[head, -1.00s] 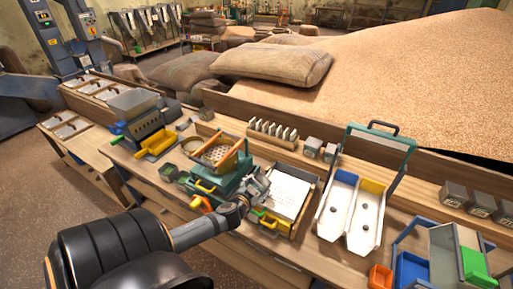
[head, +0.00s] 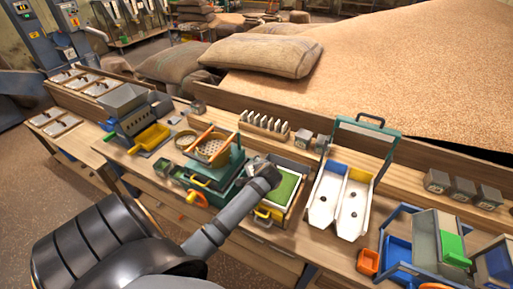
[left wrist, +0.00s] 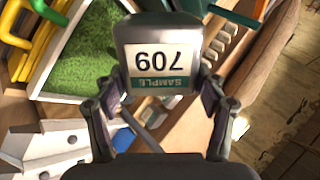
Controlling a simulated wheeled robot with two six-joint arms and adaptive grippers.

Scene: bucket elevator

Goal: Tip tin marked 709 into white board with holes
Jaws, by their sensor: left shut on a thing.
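My left gripper (left wrist: 158,90) is shut on the grey tin marked 709 (left wrist: 155,30), its label upside down in the left wrist view. The tin's mouth and inside are hidden. The white board (left wrist: 78,97) lies beside the tin in the left wrist view, a green grainy layer (left wrist: 85,58) covering the part I see. The green layer also shows in the head view (head: 289,186), right of my wrist; no holes are visible. My right gripper is not in view.
A green-grey stand with a round sieve (head: 211,148) is left of the board. A white two-channel chute (head: 342,196) stands to its right. Small tins (head: 303,138) and a rack of white pieces (head: 264,125) are behind. An orange bin (head: 368,262) sits front right.

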